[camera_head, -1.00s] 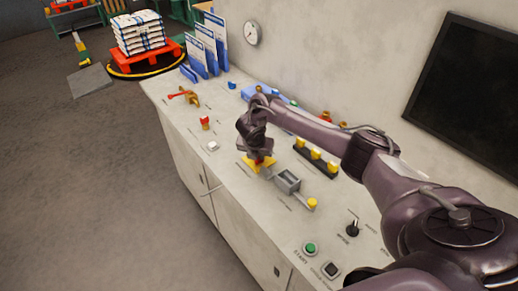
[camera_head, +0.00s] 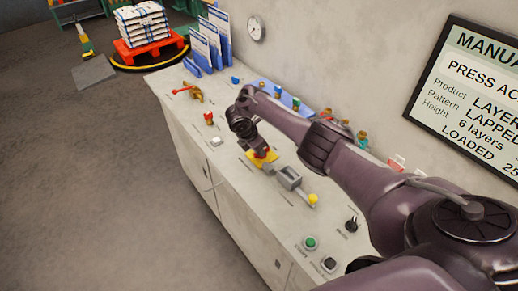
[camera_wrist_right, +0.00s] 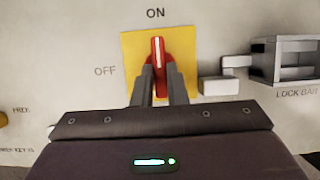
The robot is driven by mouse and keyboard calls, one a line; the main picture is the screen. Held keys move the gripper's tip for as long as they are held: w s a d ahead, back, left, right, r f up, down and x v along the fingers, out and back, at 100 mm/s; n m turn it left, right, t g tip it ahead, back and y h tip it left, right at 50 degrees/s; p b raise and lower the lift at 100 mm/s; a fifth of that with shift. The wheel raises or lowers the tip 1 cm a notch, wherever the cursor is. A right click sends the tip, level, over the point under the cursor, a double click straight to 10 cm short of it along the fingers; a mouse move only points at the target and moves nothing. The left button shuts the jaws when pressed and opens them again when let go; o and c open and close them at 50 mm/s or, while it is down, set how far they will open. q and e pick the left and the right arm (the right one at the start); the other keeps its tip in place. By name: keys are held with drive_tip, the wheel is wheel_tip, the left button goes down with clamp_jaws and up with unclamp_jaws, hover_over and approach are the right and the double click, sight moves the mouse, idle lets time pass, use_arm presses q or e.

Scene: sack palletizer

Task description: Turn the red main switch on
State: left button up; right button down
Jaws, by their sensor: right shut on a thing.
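The red main switch (camera_wrist_right: 158,50) is a red handle with a white line on a yellow plate (camera_wrist_right: 180,42). Its handle stands upright, with the white line pointing to the ON label; OFF is printed to the left. My right gripper (camera_wrist_right: 160,72) is shut on the handle, one grey finger on each side. In the head view the yellow plate (camera_head: 264,156) shows under my right gripper (camera_head: 261,151), which hides most of the handle. My left gripper is not in view.
A grey lock bar bracket (camera_wrist_right: 284,62) sits right of the switch. A green start button (camera_head: 310,243), a black knob (camera_head: 351,224) and a red-topped control (camera_head: 209,118) stand on the console.

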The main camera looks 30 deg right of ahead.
drive_tip(key=shift+w+r, duration=0.15)
drive_tip(key=c, duration=1.4)
unclamp_jaws()
drive_tip(key=shift+c, duration=0.2)
drive_tip(key=p+v, duration=0.1)
drive_tip(key=v, duration=0.6)
drive_tip(key=shift+r, duration=0.35)
drive_tip(key=shift+a+f, duration=0.1)
drive_tip(key=shift+a, duration=0.1)
